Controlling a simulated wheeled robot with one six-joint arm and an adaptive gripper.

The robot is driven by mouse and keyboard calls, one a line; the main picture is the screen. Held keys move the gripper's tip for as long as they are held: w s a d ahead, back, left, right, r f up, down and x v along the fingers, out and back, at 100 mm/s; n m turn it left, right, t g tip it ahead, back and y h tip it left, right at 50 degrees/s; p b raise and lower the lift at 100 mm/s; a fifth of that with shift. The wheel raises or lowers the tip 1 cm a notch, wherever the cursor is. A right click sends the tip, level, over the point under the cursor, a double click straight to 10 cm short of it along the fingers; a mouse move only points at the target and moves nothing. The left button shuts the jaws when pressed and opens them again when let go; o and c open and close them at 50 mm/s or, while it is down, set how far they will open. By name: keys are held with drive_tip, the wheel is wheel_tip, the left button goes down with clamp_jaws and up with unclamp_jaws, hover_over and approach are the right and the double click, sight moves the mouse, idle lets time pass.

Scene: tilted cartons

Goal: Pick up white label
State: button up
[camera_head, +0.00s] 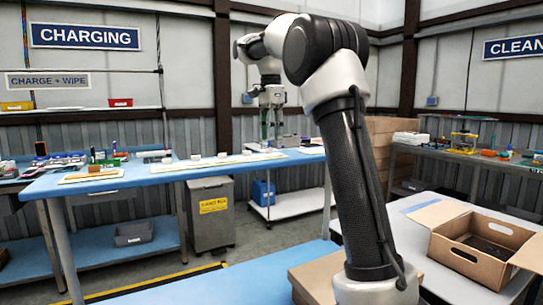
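I cannot pick out a white label for certain. Several small white pieces, one of them a white piece (222,155), lie in a row on the long blue table (150,178), too small to identify. My gripper (271,135) points down over the far right part of that table. Its two fingers look spread apart with a gap between them, and I see nothing clearly held. What lies right under the fingertips is too small to tell.
An open carton (466,254) stands on the white table at right, its inside dark. A grey bin (211,216) and a blue container (262,192) are below the blue table. A cluttered bench (450,160) stands at the back right. Open floor shows in between.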

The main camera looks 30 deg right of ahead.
sight(272, 152)
drive_tip(key=f, duration=0.4)
drive_tip(key=shift+s, duration=0.2)
clamp_jaws()
